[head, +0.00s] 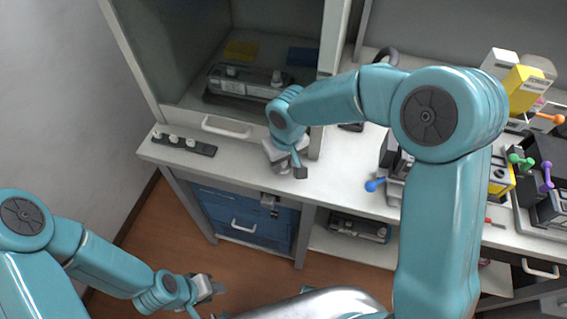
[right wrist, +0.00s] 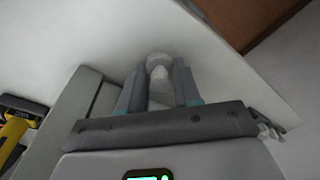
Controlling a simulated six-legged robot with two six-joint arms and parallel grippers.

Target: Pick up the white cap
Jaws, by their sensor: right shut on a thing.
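In the right wrist view, my right gripper (right wrist: 159,88) is shut on a white cap (right wrist: 157,68), which sits between the two grey fingers. In the head view, my right gripper (head: 290,165) is over the front part of the white bench, in front of the cabinet; the held cap cannot be made out there. A dark strip (head: 203,149) with white caps (head: 174,139) standing on it lies at the bench's left end, apart from my right gripper. My left gripper (head: 208,289) is low, over the floor in front of the bench; its opening is unclear.
An open cabinet (head: 228,127) on the bench holds a dark cartridge (head: 243,83), a yellow piece (head: 241,49) and a blue piece (head: 303,56). Blue drawers (head: 240,213) are below. A machine with a blue knob (head: 375,185) and several boxes crowd the right side.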

